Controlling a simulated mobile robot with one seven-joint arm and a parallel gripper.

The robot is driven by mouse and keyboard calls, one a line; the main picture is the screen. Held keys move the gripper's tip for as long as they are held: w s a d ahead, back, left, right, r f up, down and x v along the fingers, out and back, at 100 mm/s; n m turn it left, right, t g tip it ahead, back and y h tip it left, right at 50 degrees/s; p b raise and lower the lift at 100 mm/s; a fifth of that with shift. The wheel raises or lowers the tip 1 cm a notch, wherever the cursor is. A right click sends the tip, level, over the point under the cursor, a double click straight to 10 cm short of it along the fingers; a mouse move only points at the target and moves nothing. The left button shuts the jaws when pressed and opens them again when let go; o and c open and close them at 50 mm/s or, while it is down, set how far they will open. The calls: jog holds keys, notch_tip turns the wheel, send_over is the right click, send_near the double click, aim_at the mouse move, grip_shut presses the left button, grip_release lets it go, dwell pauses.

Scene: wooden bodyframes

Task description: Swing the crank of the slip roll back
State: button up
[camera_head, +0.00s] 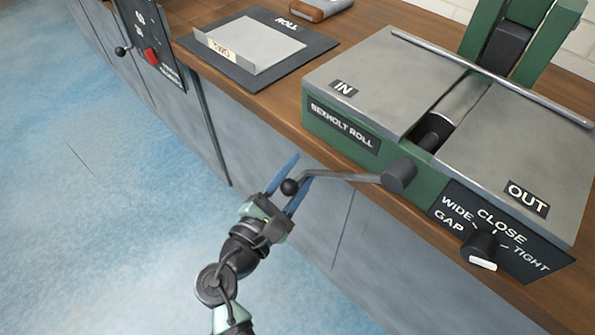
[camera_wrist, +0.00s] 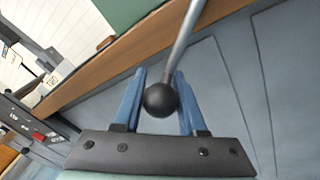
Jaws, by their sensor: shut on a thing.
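The crank ends in a black ball knob (camera_head: 290,187). My gripper (camera_head: 290,184) has blue fingers and is shut on the crank at the knob, in front of the bench cabinets. In the wrist view the knob (camera_wrist: 161,100) sits between the two blue fingers, with the crank rod (camera_wrist: 183,45) running up and away.
A gap knob (camera_head: 481,248) sits on the panel right of the crank hub. A dark mat (camera_head: 215,58) holding a grey sheet (camera_head: 262,45) lies on the bench at left. A control panel (camera_head: 150,45) with a red switch stands far left. The blue floor (camera_head: 90,200) is clear.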

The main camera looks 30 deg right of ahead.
grip_shut()
dwell(0.8)
jog(key=shift+s+d+f+n+p, duration=0.15)
jog(key=shift+s+f+n+p, duration=0.35)
jog(key=shift+p, duration=0.35)
jog(key=s+d+f+n+g+y+p, duration=0.15)
jog(key=s+d+n+p, duration=0.35)
jog(key=s+p, duration=0.5)
jog(key=s+d+f+n+g+h+p, duration=0.1)
jog(key=s+d+f+n+g+p, duration=0.15)
jog(key=s+n+p, duration=0.55)
jog(key=s+d+r+n+g+p, duration=0.1)
jog(key=s+d+r+n+p, duration=0.1)
jog(key=s+p, duration=0.7)
jog(key=shift+s+d+r+n+g+p, duration=0.4)
jog(key=shift+r+p, duration=0.45)
jog(key=shift+r, duration=0.45)
